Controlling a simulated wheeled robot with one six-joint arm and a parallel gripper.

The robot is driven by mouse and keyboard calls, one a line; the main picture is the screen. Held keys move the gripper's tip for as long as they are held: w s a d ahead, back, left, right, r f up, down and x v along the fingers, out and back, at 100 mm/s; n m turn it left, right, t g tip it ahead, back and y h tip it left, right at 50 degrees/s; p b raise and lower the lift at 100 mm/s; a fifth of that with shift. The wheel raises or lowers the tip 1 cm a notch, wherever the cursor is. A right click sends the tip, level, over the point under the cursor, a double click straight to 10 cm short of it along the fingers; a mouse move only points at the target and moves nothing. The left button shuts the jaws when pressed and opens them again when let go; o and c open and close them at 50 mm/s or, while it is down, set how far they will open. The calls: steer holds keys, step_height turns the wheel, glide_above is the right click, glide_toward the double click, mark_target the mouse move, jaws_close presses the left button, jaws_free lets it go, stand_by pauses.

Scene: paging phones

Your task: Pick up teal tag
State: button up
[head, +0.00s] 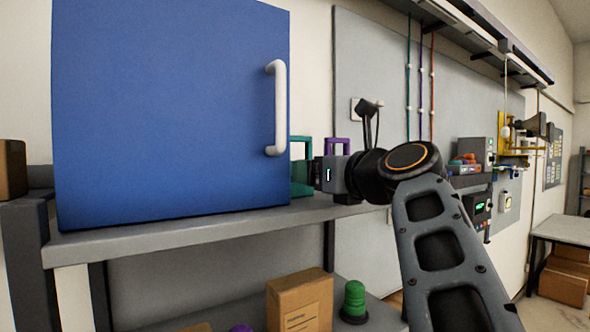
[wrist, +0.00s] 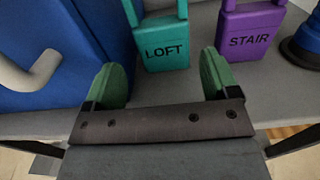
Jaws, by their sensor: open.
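The teal tag (wrist: 165,45) is marked LOFT and has a loop handle on top. In the wrist view it stands on the grey shelf, ahead of my gripper (wrist: 165,75) and between the lines of its two green fingers. The fingers are open and nothing is between them. In the head view the teal tag (head: 301,165) shows at the right edge of the blue cabinet, which hides part of it. My gripper (head: 325,174) is close to it at the right, seen from the side, its fingertips mostly hidden.
A purple tag (wrist: 250,32) marked STAIR stands right of the teal one. The blue cabinet (head: 170,110), with a white handle (head: 279,108), stands close on the left. A dark blue round object (wrist: 303,40) is at the far right. Bare shelf (wrist: 290,108) lies in front.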

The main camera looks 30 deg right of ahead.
mark_target(297, 190)
steer(key=shift+w+a+f+p, duration=0.15)
steer(key=shift+w+p, duration=0.5)
steer(key=shift+w, duration=1.45)
steer(key=shift+w+a+f+p, duration=0.1)
steer(key=shift+w+a+p, duration=0.35)
steer(key=shift+w, duration=1.65)
steer(key=shift+d, duration=0.2)
steer(key=shift+c, duration=0.5)
steer(key=c, duration=0.5)
steer(key=shift+r, duration=0.15)
steer(key=shift+c, duration=0.2)
